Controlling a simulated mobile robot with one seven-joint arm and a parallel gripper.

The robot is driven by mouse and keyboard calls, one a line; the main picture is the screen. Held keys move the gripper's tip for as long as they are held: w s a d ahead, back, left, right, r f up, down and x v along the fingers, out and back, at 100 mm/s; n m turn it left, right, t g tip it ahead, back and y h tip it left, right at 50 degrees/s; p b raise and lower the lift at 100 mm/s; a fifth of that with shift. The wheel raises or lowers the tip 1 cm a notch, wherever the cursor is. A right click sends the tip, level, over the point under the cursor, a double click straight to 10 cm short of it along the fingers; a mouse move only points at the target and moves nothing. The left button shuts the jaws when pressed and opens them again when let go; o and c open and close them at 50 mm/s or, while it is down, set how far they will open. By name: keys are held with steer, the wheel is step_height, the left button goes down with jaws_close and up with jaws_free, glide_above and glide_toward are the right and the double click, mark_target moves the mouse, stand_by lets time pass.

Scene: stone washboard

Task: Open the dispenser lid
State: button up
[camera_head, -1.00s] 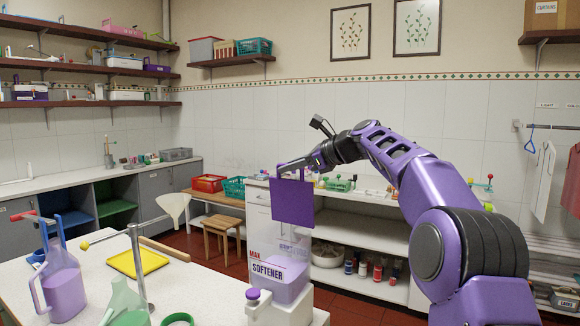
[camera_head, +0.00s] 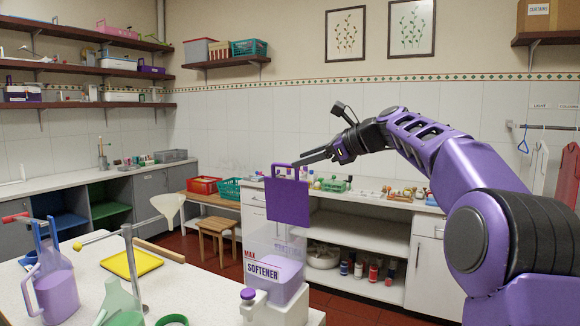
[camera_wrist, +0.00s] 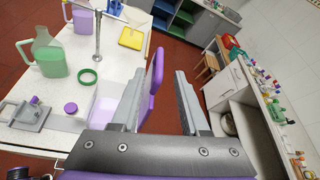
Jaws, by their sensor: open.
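The softener dispenser (camera_head: 276,282) is a clear box with purple liquid and a white base, at the table's right corner in the head view. Its purple lid (camera_head: 288,204) stands upright above the box, with a loop handle on top. My gripper (camera_head: 297,162) is open at the top of that handle, its fingers pointing left. In the wrist view the lid (camera_wrist: 152,85) shows edge-on between my open fingers (camera_wrist: 160,72), nearer the left one. I cannot tell whether a finger touches it.
A purple jug (camera_head: 55,290), a metal stand (camera_head: 137,265), a yellow tray (camera_head: 130,262) and a green ring (camera_head: 172,321) are on the white table. White shelves (camera_head: 345,235) stand behind the dispenser. The air right of the lid is free below my arm.

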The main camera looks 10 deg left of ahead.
steer(key=v, duration=1)
steer(key=shift+d+r, duration=0.1)
steer(key=shift+r, duration=0.05)
